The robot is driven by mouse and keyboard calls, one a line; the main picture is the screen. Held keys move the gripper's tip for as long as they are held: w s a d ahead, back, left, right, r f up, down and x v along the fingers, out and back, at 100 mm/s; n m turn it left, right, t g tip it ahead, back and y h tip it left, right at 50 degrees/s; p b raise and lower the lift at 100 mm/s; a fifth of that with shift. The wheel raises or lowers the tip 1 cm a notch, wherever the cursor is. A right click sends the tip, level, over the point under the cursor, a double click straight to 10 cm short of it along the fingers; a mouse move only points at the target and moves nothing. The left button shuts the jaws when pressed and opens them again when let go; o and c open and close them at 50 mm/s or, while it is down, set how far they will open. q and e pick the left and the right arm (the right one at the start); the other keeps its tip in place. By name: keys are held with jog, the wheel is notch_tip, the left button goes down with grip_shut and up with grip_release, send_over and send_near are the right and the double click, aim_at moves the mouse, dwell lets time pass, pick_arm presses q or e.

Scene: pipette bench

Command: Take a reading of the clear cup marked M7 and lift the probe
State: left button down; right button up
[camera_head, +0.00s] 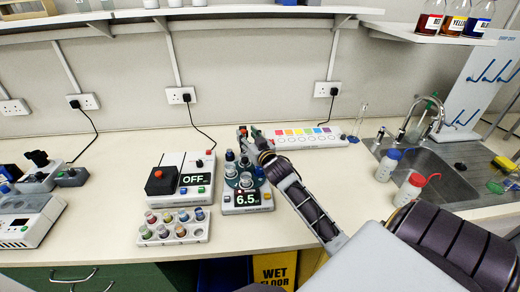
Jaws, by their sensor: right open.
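A meter (256,207) with a lit display reading 6.5 stands near the middle of the bench. Several small cups sit on its dark round top; one small cup (230,171) is at its left. I cannot read any M7 mark at this size, and I cannot make out the probe clearly. My right gripper (248,136) is open at the back of the meter, above its top; its fingers and wrist hide part of that area. I cannot tell whether it touches anything. My left gripper is out of view.
A box with a red knob and an OFF display (195,180) stands left of the meter. A rack of coloured-lid vials (202,234) lies in front. A colour chart (285,142) is behind. Wash bottles and a sink (435,170) are at right. The bench's left middle is clear.

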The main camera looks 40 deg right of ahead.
jog(key=s+a, duration=0.1)
jog(key=s, duration=0.8)
jog(key=shift+s, duration=0.35)
jog(key=shift+a, duration=0.15)
dwell(0.7)
